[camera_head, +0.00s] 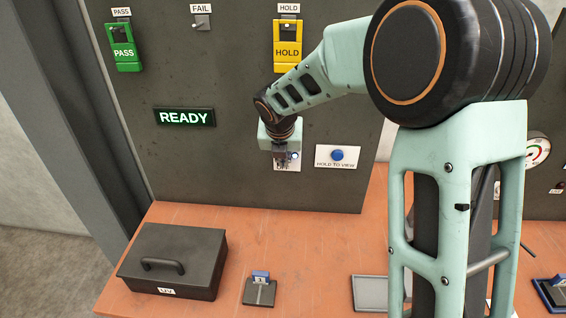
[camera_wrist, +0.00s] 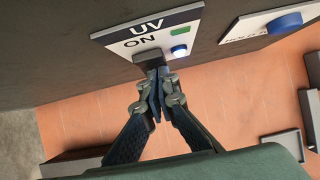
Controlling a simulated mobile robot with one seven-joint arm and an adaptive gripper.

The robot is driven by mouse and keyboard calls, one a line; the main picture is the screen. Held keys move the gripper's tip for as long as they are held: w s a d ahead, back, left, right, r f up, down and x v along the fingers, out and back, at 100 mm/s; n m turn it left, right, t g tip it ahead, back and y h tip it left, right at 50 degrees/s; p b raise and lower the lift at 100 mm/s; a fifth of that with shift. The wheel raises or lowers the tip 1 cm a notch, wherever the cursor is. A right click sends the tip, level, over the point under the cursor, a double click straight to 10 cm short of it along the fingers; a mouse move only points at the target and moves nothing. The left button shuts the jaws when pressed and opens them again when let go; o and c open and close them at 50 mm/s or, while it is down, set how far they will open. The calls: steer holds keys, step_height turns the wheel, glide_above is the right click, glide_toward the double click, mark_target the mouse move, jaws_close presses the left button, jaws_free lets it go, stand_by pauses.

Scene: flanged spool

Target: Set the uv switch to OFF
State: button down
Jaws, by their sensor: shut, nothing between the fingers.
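The UV switch plate (camera_wrist: 128,33) is white with a dark UV heading and the word ON. A dark switch lever (camera_wrist: 150,57) sticks out below ON; any OFF marking is hidden. A lit bluish-white lamp (camera_wrist: 179,51) and a green patch (camera_wrist: 180,31) are on the plate's right side. My gripper (camera_wrist: 154,71) is shut and empty, its fingertips right at the lever; I cannot tell if they touch. In the head view, my gripper (camera_head: 281,157) covers much of the plate (camera_head: 289,167).
A blue HOLD TO VIEW button (camera_head: 337,155) is just right of the switch. A READY sign (camera_head: 185,117) is to the left. A black UV box (camera_head: 173,260) stands on the orange bench (camera_head: 320,228).

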steer(key=shift+w+f+t+b, duration=0.1)
steer(key=shift+t+b, duration=0.2)
steer(key=shift+b, duration=0.1)
steer(key=shift+r+p, duration=0.9)
steer(key=shift+p, duration=0.15)
